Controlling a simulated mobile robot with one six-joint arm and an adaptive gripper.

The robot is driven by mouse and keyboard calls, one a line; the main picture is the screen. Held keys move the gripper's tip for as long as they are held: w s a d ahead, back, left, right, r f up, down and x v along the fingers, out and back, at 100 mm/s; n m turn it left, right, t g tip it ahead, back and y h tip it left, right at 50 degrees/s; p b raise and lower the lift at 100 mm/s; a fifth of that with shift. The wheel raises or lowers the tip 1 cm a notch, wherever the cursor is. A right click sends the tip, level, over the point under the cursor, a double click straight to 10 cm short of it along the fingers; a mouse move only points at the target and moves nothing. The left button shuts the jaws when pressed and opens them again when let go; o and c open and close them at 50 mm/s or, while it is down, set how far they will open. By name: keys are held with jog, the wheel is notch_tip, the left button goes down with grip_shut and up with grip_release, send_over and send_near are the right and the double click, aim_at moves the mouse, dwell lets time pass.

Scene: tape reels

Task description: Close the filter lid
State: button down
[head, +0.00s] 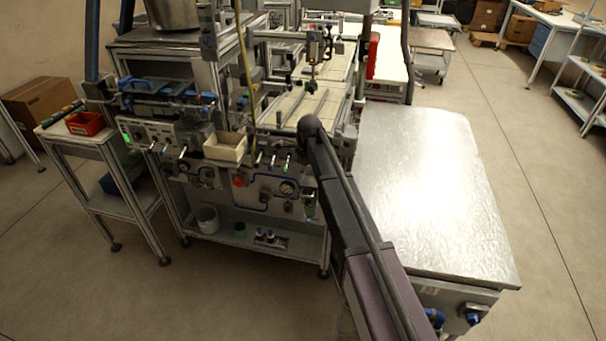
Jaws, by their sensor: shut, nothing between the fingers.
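I cannot make out for sure which part is the filter lid. A dark unit with a blue handle (150,84) sits on the left part of the machine, above a grey control panel (150,135). It is too small to tell whether it has a lid that stands open or shut. My arm reaches up from the bottom right to a dark rounded joint in front of the machine. My gripper cannot be made out; it seems hidden beyond this joint.
A cream bin (225,147) sits at the machine's front, among small levers. A red bin (85,123) stands on a side table at the left. A bare metal-topped cabinet (430,190) stands right of my arm. The floor at the right is clear.

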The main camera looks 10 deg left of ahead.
notch_tip(320, 180, up, 7)
jog(key=p, duration=0.6)
jog(key=shift+w+d+f, duration=0.15)
jog(key=shift+f, duration=0.05)
dwell(0.4)
jog(key=s+d+n+h, duration=0.1)
jog(key=s+d+n, duration=1.8)
jog(key=s+d, duration=0.8)
jog(key=d, duration=0.3)
jog(key=shift+s+t, duration=0.2)
jog(key=shift+t, duration=0.1)
jog(key=shift+a, duration=0.1)
